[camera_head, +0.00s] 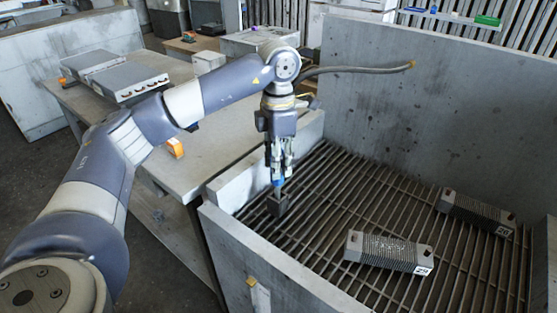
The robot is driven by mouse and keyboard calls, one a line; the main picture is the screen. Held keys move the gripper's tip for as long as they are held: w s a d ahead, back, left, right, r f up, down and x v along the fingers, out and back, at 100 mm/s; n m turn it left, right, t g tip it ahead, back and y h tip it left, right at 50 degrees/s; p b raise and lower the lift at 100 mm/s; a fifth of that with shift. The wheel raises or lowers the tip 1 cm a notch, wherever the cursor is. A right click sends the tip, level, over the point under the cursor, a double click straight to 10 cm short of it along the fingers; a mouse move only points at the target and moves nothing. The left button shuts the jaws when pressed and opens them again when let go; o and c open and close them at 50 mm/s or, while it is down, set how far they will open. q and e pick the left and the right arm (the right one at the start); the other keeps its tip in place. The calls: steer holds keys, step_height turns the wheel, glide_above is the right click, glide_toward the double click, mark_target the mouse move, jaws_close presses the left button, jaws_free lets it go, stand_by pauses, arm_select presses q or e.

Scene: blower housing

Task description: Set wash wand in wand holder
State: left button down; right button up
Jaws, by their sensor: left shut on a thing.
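My left gripper (279,165) points down over the near left part of the grated basin. It is shut on a slim piece with a blue part (279,182), which I take to be the wash wand; the fingers hide most of it. A small dark block (278,204) is directly below the blue part, above or on the grate. I cannot tell whether it belongs to the wand or is the wand holder. No other holder can be made out clearly. My right gripper is not in view.
The basin has a slatted grate (330,215) and high grey walls (400,100). Two finned blocks (388,252) (477,211) lie on the grate at right. A grey hose (360,69) runs behind my wrist to the back wall. A workbench (185,165) stands at left.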

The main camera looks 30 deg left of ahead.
arm_select(q)
steer(key=c, duration=1.1)
jaws_free()
steer(key=shift+r, duration=0.1)
step_height(320, 180, up, 12)
steer(key=shift+f, duration=0.1)
